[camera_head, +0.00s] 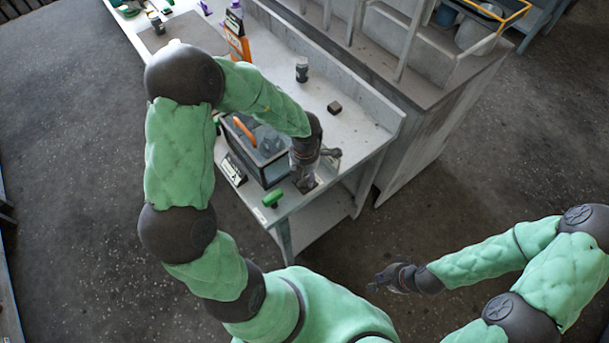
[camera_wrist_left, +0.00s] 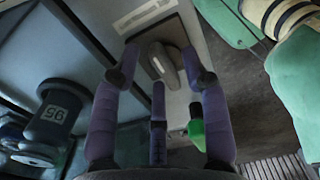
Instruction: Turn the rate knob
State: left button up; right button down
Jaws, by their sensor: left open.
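The rate knob (camera_wrist_left: 158,62) is a grey-beige elongated handle on a dark square plate in the left wrist view. My left gripper (camera_wrist_left: 161,76) is open, with its purple-grey fingers on both sides of the knob in that view. I cannot tell whether they touch it. In the head view my left gripper (camera_head: 306,180) points down at the front corner of the bench and mostly hides the knob. My right gripper (camera_head: 387,280) is away from the bench, over the floor; its fingers are too small to judge.
A dark glass-sided box (camera_head: 258,152) stands left of my left gripper. A green handle (camera_head: 272,198) lies close by on the bench edge. A small dark block (camera_head: 334,107) and a grey cylinder (camera_head: 302,70) stand farther back. The bench (camera_head: 365,115) is clear around them.

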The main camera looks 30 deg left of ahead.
pick_arm(q)
grip_shut()
jog(key=shift+r+p, duration=0.2)
jog(key=shift+p, duration=0.75)
jog(key=m+p, duration=0.2)
jog(key=p, duration=0.3)
jog(key=m+p, duration=0.3)
jog(key=p, duration=0.3)
jog(key=m+p, duration=0.2)
jog(key=p, duration=0.3)
jog(key=shift+d+p, duration=0.25)
jog(key=shift+p, duration=0.15)
jog(key=shift+f+m+p, duration=0.15)
jog(key=shift+m+p, duration=0.95)
jog(key=shift+p, duration=0.1)
